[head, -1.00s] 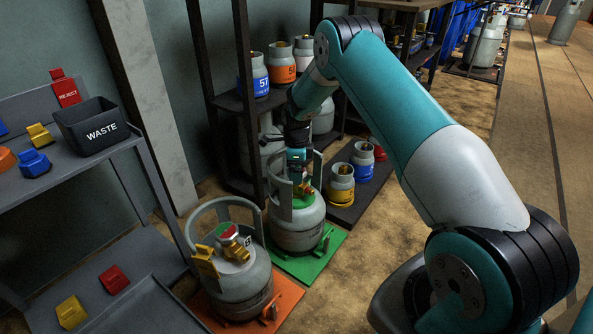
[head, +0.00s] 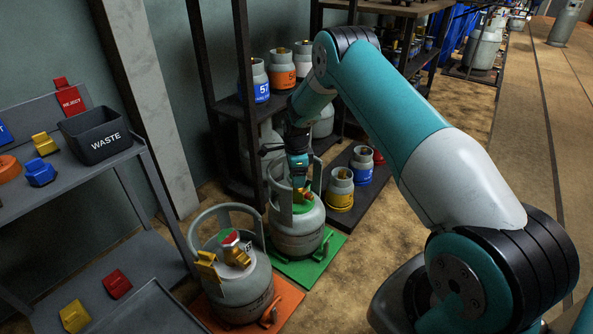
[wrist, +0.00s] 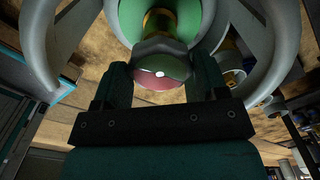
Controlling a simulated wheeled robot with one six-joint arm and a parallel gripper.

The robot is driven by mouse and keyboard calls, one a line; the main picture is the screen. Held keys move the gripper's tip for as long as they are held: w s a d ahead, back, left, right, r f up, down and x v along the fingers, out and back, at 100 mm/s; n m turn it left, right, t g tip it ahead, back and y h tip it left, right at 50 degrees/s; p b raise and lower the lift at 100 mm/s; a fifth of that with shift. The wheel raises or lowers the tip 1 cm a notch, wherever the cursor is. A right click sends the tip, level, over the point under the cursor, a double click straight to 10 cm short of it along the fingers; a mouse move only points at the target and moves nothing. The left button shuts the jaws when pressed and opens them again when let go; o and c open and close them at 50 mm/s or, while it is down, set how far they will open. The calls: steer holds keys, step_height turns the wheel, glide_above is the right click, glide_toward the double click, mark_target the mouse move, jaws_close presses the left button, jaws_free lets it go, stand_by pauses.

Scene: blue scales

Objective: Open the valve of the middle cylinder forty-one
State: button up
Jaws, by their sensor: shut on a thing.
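A grey gas cylinder (head: 297,232) with a green top and a collar guard stands upright on a green scale (head: 325,246). My gripper (head: 300,187) reaches down inside its collar from above. In the wrist view, my gripper (wrist: 162,82) has its two dark fingers on either side of a red and green valve knob (wrist: 165,70) with a white dot, shut on it. A brass valve body shows behind the knob. I cannot read a number on this cylinder. The collar (wrist: 258,60) curves around both sides of the fingers.
A second cylinder (head: 240,292) with a red and green knob and a yellow tag stands in front on an orange scale (head: 290,299). A bench with a black waste bin (head: 97,140) is at the left. Small cylinders (head: 340,190) stand on a low dark platform behind.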

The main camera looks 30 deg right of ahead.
steer(key=n+p, duration=0.1)
steer(key=n, duration=0.1)
steer(key=n+p, duration=0.1)
steer(key=shift+r+n+p, duration=0.2)
steer(key=shift+n+p, duration=0.1)
steer(key=shift+n, duration=0.1)
steer(key=n+p, duration=0.2)
steer(key=n, duration=0.2)
steer(key=shift+f+n, duration=0.1)
steer(key=shift+n, duration=0.2)
steer(key=n+p, duration=0.1)
steer(key=n, duration=0.3)
steer(key=n+p, duration=0.1)
steer(key=n, duration=0.7)
steer(key=shift+n+p, duration=0.3)
steer(key=n, duration=0.3)
steer(key=shift+f+n, duration=0.1)
steer(key=shift+n, duration=0.2)
steer(key=n, duration=0.3)
steer(key=shift+n, duration=0.3)
steer(key=shift+n+p, duration=0.3)
steer(key=shift+n, duration=1.6)
